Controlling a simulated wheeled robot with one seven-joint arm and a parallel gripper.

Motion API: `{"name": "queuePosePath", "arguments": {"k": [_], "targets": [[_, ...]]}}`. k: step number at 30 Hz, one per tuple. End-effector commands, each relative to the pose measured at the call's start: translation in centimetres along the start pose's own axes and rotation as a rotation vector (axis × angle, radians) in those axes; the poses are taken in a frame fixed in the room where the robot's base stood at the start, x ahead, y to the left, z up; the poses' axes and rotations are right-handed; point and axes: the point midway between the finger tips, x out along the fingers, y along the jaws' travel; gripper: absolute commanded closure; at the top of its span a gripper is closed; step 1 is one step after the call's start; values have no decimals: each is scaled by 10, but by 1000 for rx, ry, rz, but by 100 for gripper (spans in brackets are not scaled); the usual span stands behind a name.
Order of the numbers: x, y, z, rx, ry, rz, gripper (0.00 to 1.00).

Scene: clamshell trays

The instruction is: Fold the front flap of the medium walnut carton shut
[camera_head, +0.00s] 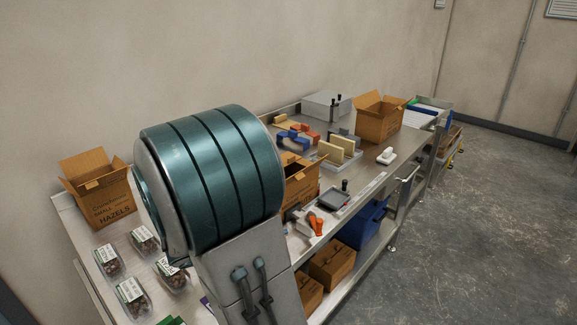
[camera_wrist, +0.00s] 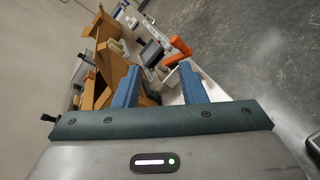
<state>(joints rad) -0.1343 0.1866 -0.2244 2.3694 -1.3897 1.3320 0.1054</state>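An open brown carton (camera_head: 303,183) stands mid-bench in the head view, partly hidden behind my arm. Its label is not readable, so I cannot confirm that it is the medium walnut carton. In the wrist view an open carton (camera_wrist: 104,62) with raised flaps lies ahead and left, close to my left finger; I cannot tell whether they touch. My gripper (camera_wrist: 158,68) has its two blue fingers wide apart with nothing clearly held between them. In the head view my gripper is hidden behind my arm.
A small hazels carton (camera_head: 98,188) stands open at left, near several labelled clamshell trays (camera_head: 131,297). Another open carton (camera_head: 379,118) is at the far end. A grey scale (camera_head: 333,199) and an orange-handled tool (camera_head: 316,224) lie near the front edge. Closed cartons (camera_head: 331,263) sit below.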

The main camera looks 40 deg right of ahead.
Motion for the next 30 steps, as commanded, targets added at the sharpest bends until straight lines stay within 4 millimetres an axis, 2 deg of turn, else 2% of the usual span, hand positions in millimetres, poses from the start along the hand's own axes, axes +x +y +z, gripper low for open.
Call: {"name": "queuePosePath", "arguments": {"k": [1, 3, 6, 10, 14, 24, 30], "targets": [[0, 17, 0, -37, -26, 68, 62], [0, 34, -3, -76, -56, 153, 62], [-1, 51, -7, -111, -81, 240, 62], [0, 61, -10, -131, -95, 292, 62], [11, 66, -9, -132, -98, 298, 62], [78, 86, -4, -134, -98, 294, 62], [110, 97, -2, -132, -95, 296, 62]]}}
